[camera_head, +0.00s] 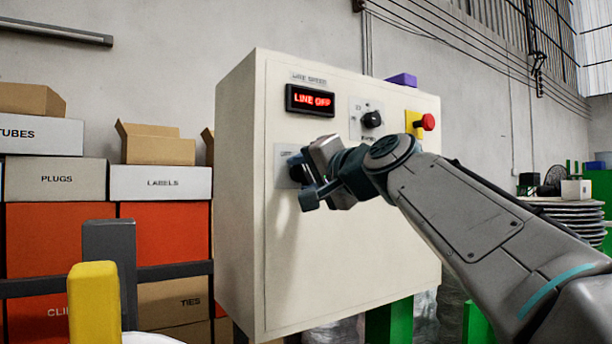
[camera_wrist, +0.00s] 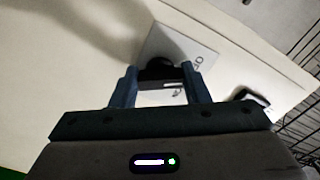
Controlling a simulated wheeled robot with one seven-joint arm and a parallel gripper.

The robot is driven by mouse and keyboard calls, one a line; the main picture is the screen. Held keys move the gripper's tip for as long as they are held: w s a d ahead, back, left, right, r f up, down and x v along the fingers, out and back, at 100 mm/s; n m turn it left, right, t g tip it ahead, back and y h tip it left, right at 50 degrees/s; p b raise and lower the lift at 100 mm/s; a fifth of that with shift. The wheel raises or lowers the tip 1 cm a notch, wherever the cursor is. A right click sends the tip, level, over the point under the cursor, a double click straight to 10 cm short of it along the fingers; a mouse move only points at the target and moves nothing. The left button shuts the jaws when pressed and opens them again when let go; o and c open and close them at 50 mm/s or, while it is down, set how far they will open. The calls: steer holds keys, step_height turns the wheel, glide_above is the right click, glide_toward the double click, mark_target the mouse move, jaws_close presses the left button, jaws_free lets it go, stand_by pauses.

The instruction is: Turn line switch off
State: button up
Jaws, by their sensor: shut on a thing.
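A cream control cabinet (camera_head: 340,270) faces me, with a small display (camera_head: 311,101) that reads "LINE OFF" in red. Below the display is a light plate (camera_head: 284,165) on the cabinet face, which carries the line switch. My gripper (camera_head: 296,170) is at this plate. In the wrist view, my gripper's two fingers (camera_wrist: 160,88) stand on either side of the dark switch knob (camera_wrist: 160,72) and are shut on it. The plate (camera_wrist: 178,45) lies behind the knob, with its lettering partly visible. In the head view, my gripper hides most of the knob.
A black selector knob (camera_head: 371,119) and a red push button (camera_head: 427,122) on yellow sit right of the display. A purple block (camera_head: 402,79) lies on the cabinet top. Labelled boxes (camera_head: 160,182) fill shelves at left. A yellow post (camera_head: 95,302) stands in the left foreground.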

steer(key=o, duration=1)
steer(key=shift+s, duration=0.1)
steer(key=b+v, duration=0.1)
steer(key=v, duration=1.2)
steer(key=shift+s+d+b, duration=0.25)
steer(key=shift+d+b, duration=0.05)
steer(key=shift+w+f, duration=0.1)
step_height(320, 180, down, 12)
steer(key=w+g+h+p, duration=0.2)
steer(key=g+h+p, duration=0.15)
steer(key=p, duration=0.25)
steer(key=s+d+f+n+g+h+p, duration=0.1)
steer(key=s+d+f+g+h+p, duration=0.1)
steer(key=s+f, duration=0.3)
steer(key=s+d+f+n+g+h+p, duration=0.2)
steer(key=s+d+f+g+p, duration=0.1)
steer(key=f, duration=0.9)
steer(key=s+d+f+n+g+h+p, duration=0.1)
steer(key=s+d+f+g+h+p, duration=0.1)
steer(key=s+f, duration=0.5)
steer(key=shift+s+d+f+n+g+h+p, duration=0.2)
steer(key=shift+d+f+g+p, duration=0.15)
steer(key=shift+f+g+p, duration=0.15)
steer(key=shift+s+d+f+n+g+h+p, duration=0.1)
steer(key=shift+d+f+n+g+p, duration=0.1)
steer(key=shift+d+f+g+p, duration=0.3)
